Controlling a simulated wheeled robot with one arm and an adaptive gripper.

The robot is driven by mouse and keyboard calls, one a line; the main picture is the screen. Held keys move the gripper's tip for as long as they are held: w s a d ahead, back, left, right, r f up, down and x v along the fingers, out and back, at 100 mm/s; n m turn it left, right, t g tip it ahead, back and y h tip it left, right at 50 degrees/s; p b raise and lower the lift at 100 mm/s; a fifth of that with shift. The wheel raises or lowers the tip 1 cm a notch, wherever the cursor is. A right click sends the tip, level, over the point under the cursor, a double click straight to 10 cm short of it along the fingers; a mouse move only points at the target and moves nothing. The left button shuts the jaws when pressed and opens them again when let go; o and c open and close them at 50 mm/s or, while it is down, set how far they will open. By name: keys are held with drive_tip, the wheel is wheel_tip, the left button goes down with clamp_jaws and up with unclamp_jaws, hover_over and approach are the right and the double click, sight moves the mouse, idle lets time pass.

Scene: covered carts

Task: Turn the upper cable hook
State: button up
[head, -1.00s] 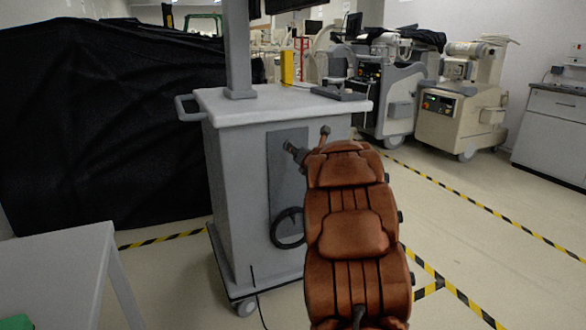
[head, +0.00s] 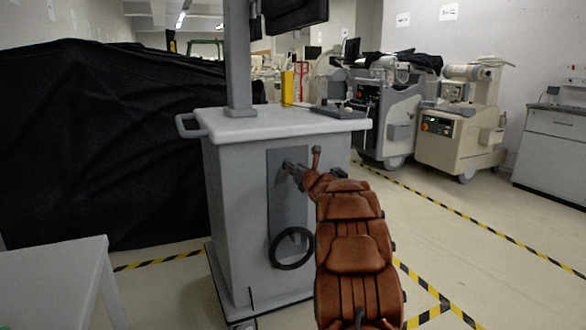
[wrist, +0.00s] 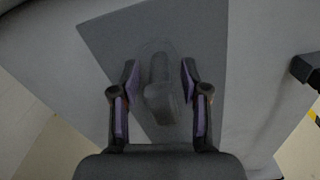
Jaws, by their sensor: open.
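The upper cable hook (wrist: 158,92) is a dark grey, elongated piece on the darker panel of the cart. In the wrist view it lies between the two fingers of my gripper (wrist: 160,88), with a gap on each side. The fingers are open, one on each side of the hook.
The panel is on a grey cart (head: 235,190) with a light top (head: 270,121). A black draped cover (head: 100,140) stands at the left, and a pale table (head: 50,275) at the lower left. Machines (head: 460,125) stand behind at the right; floor at the right is clear.

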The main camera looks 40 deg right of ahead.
drive_tip(key=shift+w+d, duration=0.25)
drive_tip(key=shift+w, duration=0.45)
clamp_jaws()
